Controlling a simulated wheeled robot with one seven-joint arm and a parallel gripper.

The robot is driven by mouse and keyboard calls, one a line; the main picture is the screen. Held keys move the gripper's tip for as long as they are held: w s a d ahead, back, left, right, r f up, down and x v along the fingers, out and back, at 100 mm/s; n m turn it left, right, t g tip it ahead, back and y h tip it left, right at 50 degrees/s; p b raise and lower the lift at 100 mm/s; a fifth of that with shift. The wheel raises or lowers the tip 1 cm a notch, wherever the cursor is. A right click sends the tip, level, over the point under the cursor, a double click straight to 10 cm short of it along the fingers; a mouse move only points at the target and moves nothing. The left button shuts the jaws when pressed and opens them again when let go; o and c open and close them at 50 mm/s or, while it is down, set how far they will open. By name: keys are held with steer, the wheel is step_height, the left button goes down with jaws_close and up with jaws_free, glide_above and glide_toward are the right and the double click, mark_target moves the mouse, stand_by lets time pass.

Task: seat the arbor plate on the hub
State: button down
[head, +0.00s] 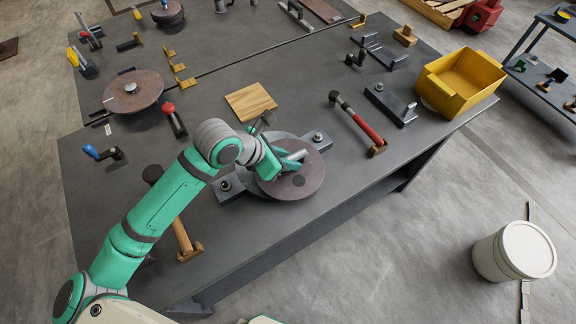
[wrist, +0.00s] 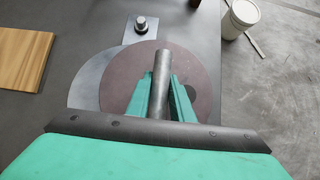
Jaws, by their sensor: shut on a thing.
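The arbor plate appears to be the reddish-brown disc (head: 272,187) with a grey rod (head: 296,155); it also shows in the wrist view (wrist: 125,75). My gripper (head: 288,162) is shut on the rod, which leans in both views. A dark round spot shows on the disc beside the rod. The hub appears to be the grey round base (wrist: 84,88) with bolted lugs, under the disc and largely hidden. The disc sits off-centre over it, shifted right in the wrist view. I cannot tell whether the two touch.
A wooden board (head: 250,101) lies behind the base. A red-handled hammer (head: 358,124) lies to the right and another hammer (head: 180,222) to the left. A second brown disc (head: 133,90) lies at the left. A yellow bin (head: 460,82) stands near the right edge.

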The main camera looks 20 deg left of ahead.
steer(key=shift+r, duration=4.3)
steer(key=shift+r, duration=0.1)
steer(key=shift+w, duration=0.1)
